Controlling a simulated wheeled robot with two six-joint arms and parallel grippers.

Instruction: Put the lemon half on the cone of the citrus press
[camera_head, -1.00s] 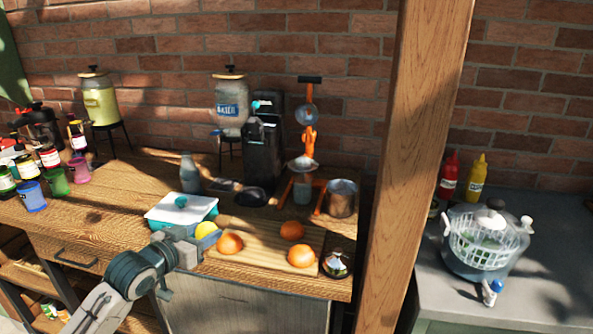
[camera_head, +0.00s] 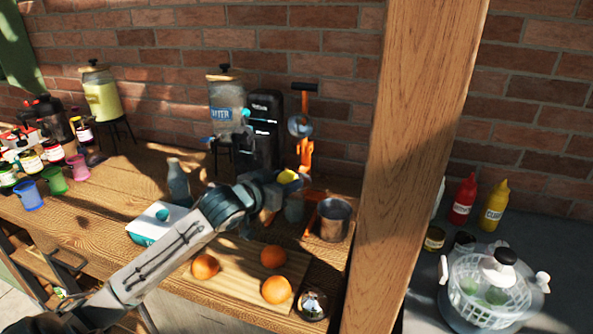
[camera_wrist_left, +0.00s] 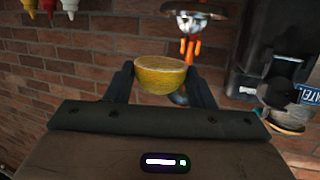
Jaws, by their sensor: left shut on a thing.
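My left gripper (camera_head: 286,184) is shut on the yellow lemon half (camera_head: 288,176), just in front of the citrus press (camera_head: 304,150). The press has an orange post and a dark handle at its top. Its bowl and cone are hidden behind the gripper and lemon in the head view. The left wrist view is upside down. There the lemon half (camera_wrist_left: 160,75) sits between both fingers of the gripper (camera_wrist_left: 160,82), its flat face toward the picture's top, so facing down. My right gripper is not in view.
A wooden board (camera_head: 235,281) with several oranges lies at the front. A metal pot (camera_head: 333,220) stands right of the press and a black coffee machine (camera_head: 264,130) left of it. A wooden post (camera_head: 415,150) rises at the right. A glass bottle (camera_head: 178,182) stands left.

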